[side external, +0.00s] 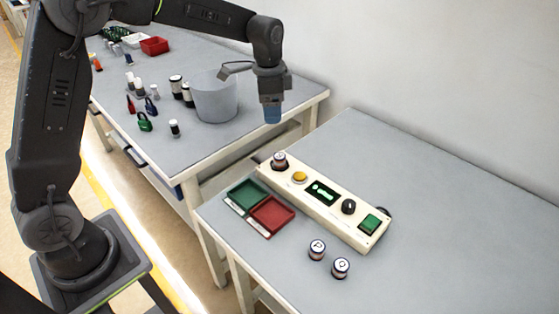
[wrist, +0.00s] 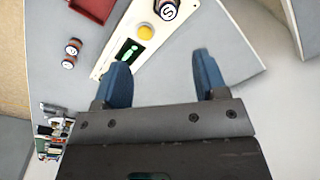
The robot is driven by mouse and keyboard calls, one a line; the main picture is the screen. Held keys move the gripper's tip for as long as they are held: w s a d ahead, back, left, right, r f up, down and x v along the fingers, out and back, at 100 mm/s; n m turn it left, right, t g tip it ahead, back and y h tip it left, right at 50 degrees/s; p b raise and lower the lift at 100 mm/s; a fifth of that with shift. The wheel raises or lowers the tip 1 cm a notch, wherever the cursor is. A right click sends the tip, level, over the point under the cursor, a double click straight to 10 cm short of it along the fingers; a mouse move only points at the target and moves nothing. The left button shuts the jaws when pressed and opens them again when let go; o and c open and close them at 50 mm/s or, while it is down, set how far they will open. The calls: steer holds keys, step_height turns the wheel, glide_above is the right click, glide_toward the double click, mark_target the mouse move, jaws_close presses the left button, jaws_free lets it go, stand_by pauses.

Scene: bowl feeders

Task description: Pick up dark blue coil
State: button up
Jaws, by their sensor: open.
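My gripper (side external: 271,112) hangs above the gap between the two tables, beside a grey bin (side external: 216,100). In the wrist view its blue fingers (wrist: 162,72) are spread with nothing between them. I cannot clearly pick out a dark blue coil. A small dark blue object (side external: 150,106) stands on the far table among small red and green ones, too small to identify. On the near table, two banded cylinders (side external: 317,249) (side external: 341,267) bear letters on top. A third, marked S, sits on the control panel's end (side external: 279,160) and shows in the wrist view (wrist: 166,9).
The cream control panel (side external: 375,238) has a yellow button, lit display, knob and green button. A green tray (side external: 247,194) and a red tray (side external: 272,214) lie beside it. The near table's right side is clear.

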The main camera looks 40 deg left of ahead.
step_height(320, 180, down, 4)
steer(key=w+m, duration=0.1)
steer(key=w, duration=0.2)
glide_above(279, 156)
steer(key=shift+g, duration=0.3)
step_height(279, 156, down, 8)
steer(key=shift+a+r, duration=0.15)
steer(key=shift+f, duration=2.95)
steer(key=shift+c, duration=0.2)
steer(key=c, duration=1)
steer(key=shift+c, duration=0.2)
steer(key=shift+r, duration=0.15)
